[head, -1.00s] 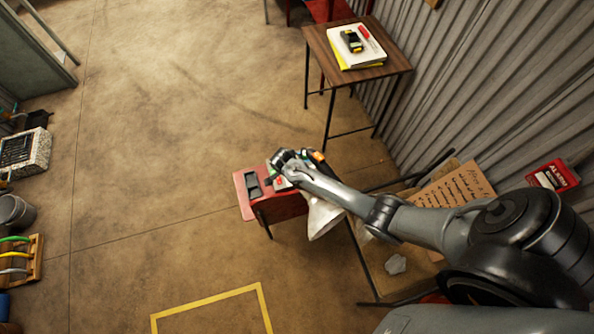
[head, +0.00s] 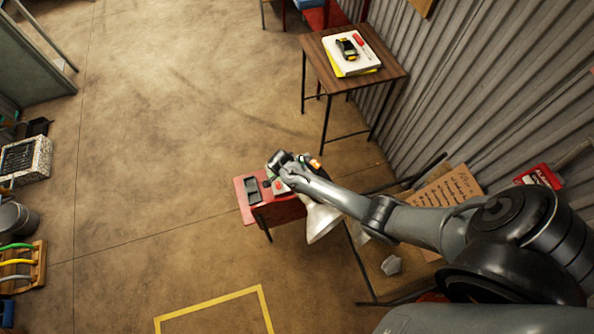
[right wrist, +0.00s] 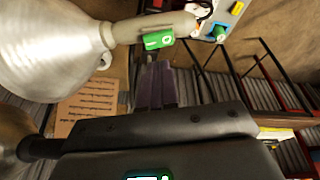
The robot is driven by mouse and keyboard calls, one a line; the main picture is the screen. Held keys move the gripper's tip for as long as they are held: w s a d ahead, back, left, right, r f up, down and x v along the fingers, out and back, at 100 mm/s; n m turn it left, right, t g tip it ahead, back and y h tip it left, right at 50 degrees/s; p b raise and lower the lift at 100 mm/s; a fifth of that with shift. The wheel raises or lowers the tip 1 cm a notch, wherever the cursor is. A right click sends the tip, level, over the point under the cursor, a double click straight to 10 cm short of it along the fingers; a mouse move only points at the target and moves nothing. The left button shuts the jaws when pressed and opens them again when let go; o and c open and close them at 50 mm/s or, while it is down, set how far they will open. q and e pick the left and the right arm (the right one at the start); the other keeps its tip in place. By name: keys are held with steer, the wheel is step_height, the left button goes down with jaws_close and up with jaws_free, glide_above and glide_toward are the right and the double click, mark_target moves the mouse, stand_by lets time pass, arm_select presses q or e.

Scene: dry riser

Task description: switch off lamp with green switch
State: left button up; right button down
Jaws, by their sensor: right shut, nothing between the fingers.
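The lamp has a pale metallic shade (head: 323,222) that hangs at the right edge of the small red table (head: 285,211) in the head view. In the right wrist view the shade (right wrist: 45,45) fills the upper left, and a stem runs right from it. The green switch (right wrist: 158,41) is a small block with a white mark on the underside of that stem. My right gripper (right wrist: 157,72) is shut and empty, its dark fingers just below the green switch with a small apparent gap; contact is unclear. In the head view my right gripper (head: 277,160) is over the red table, partly hidden by its wrist. My left gripper is not in view.
A grey tray (head: 252,190) and a red button (head: 278,184) are on the red table. A wooden table (head: 325,75) with papers and a yellow-black device (head: 347,48) stands behind. A corrugated wall (head: 480,90) bounds the right. Floor on the left is open.

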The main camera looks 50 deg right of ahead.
arm_select(q)
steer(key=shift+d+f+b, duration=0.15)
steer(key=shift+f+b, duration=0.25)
steer(key=shift+b, duration=0.5)
arm_select(e)
steer(key=w+v, duration=0.2)
steer(key=v, duration=0.7)
steer(key=shift+r, duration=0.35)
steer(key=shift+d, duration=0.15)
